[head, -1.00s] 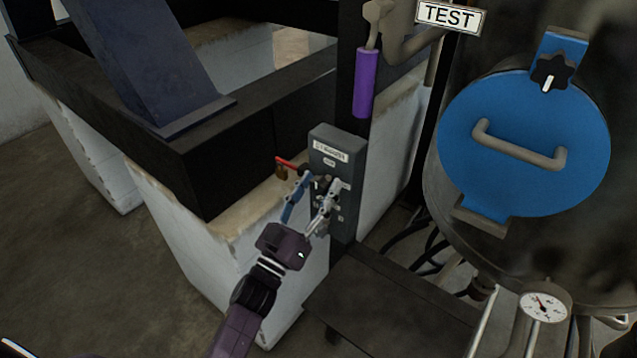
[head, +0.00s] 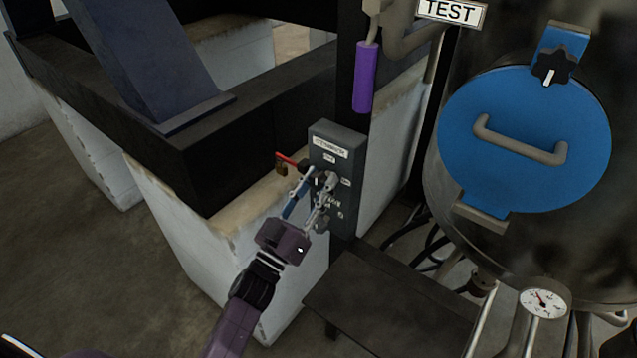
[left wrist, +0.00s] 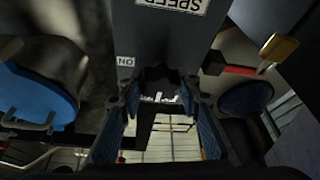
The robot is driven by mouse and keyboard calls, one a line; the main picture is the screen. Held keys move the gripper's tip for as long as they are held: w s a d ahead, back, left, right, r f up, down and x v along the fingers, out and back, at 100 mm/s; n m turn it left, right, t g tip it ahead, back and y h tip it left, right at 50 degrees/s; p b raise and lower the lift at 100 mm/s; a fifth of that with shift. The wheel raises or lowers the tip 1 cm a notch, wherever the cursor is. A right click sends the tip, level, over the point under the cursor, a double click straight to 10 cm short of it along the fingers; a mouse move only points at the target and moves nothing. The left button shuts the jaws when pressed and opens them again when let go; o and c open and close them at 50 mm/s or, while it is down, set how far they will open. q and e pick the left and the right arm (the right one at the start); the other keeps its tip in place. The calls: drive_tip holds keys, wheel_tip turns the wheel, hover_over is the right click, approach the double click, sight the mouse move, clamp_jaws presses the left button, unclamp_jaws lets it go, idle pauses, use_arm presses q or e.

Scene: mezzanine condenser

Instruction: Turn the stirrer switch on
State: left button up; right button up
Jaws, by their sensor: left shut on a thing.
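The grey stirrer switch box (head: 348,162) is fixed to the dark post, with a white label at its top and small labels lower down. My left gripper (head: 318,184) reaches its front face from below left. In the left wrist view the box (left wrist: 160,40) appears upside down, with a "SPEED" label and an "ON" label beside the switch. The fingers (left wrist: 158,92) are shut on the dark switch knob (left wrist: 158,76), one on each side. The fingers hide much of the knob, and I cannot tell its exact setting. My right gripper is not in view.
A red lever (head: 288,159) with a brass padlock (head: 281,169) sits just left of the box. A purple handle (head: 364,77) hangs above it. The blue round hatch (head: 530,110) and a gauge (head: 543,303) are at right. A dark step (head: 395,310) lies below.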

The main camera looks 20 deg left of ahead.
use_arm(q)
drive_tip(key=m+h, duration=0.1)
drive_tip(key=m, duration=0.1)
drive_tip(key=m+g+h+b, duration=0.1)
drive_tip(key=m+h, duration=0.1)
drive_tip(key=m, duration=0.1)
drive_tip(key=shift+f+m, duration=0.1)
drive_tip(key=shift+m, duration=0.2)
drive_tip(key=m+g+h, duration=0.1)
drive_tip(key=m, duration=0.2)
drive_tip(key=m+g+h, duration=0.1)
drive_tip(key=m, duration=0.2)
drive_tip(key=shift+m+h+b, duration=0.3)
drive_tip(key=shift+h+b, duration=0.1)
drive_tip(key=m+g, duration=0.1)
drive_tip(key=m, duration=0.2)
drive_tip(key=m+g+h, duration=0.1)
drive_tip(key=m, duration=0.2)
drive_tip(key=shift+a, duration=0.1)
drive_tip(key=shift+m+g+p, duration=0.85)
drive_tip(key=shift+m+g, duration=0.35)
drive_tip(key=shift+m, duration=1.2)
drive_tip(key=o, duration=1.2)
drive_tip(key=v, duration=1.2)
